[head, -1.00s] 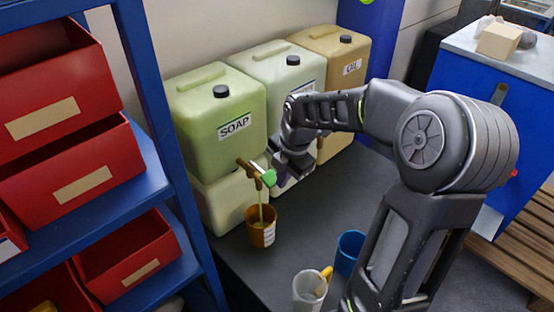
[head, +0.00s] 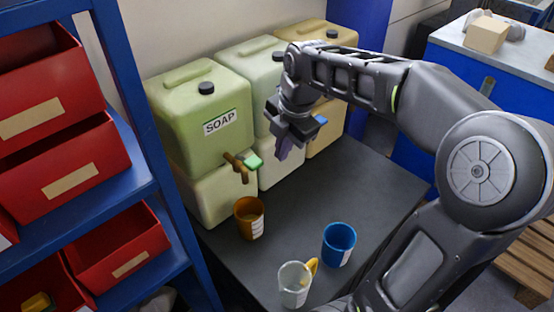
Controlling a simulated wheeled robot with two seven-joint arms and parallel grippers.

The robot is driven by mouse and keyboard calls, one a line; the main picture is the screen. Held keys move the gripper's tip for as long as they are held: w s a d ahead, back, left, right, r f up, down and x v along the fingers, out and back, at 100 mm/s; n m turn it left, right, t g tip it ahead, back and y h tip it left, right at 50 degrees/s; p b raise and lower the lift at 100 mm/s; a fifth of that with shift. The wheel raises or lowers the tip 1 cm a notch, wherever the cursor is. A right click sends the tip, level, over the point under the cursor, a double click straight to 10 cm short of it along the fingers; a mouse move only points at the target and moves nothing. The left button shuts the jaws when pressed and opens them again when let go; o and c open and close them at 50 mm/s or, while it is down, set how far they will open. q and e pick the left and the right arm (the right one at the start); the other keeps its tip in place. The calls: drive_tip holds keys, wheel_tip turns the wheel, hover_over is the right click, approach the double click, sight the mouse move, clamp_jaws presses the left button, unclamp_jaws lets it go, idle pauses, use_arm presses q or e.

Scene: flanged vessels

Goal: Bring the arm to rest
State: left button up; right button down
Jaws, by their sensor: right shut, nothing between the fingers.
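My right gripper (head: 283,150) is shut and empty. It hangs in the air in front of the pale middle canister (head: 247,75), to the right of the soap canister's tap. The green SOAP canister (head: 196,115) has a brown tap (head: 236,165) with a green handle (head: 254,161). No liquid shows running from the tap. A brown cup (head: 249,217) with a white label stands on the dark table below the tap. The inside of the cup is too dark to judge. My right arm comes in from the lower right. My left gripper is not in view.
A blue cup (head: 339,243) and a white mug with a yellow handle (head: 295,284) stand at the table's front. A tan canister (head: 318,33) stands at the back. A blue rack (head: 146,183) with red bins is at left. The dark table's (head: 365,175) right part is clear.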

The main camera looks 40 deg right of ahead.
drive_tip(key=shift+s+r, duration=0.1)
drive_tip(key=shift+r, duration=0.3)
drive_tip(key=shift+a+f, duration=0.1)
drive_tip(key=w+a+f+m+g+y, duration=0.15)
drive_tip(key=a+f+m, duration=0.25)
drive_tip(key=a+f, duration=0.6)
drive_tip(key=w+a+f+m+t+y, duration=0.15)
drive_tip(key=a+f+m, duration=0.35)
drive_tip(key=f, duration=0.9)
drive_tip(key=s+a+f+m+g+y, duration=0.1)
drive_tip(key=s+a+f+m+g, duration=0.1)
drive_tip(key=s+a+f+m, duration=0.9)
drive_tip(key=s+a+f, duration=0.4)
drive_tip(key=s+f, duration=0.1)
drive_tip(key=s, duration=0.1)
drive_tip(key=shift+f+m, duration=0.35)
drive_tip(key=shift+m, duration=0.05)
drive_tip(key=shift+d, duration=0.1)
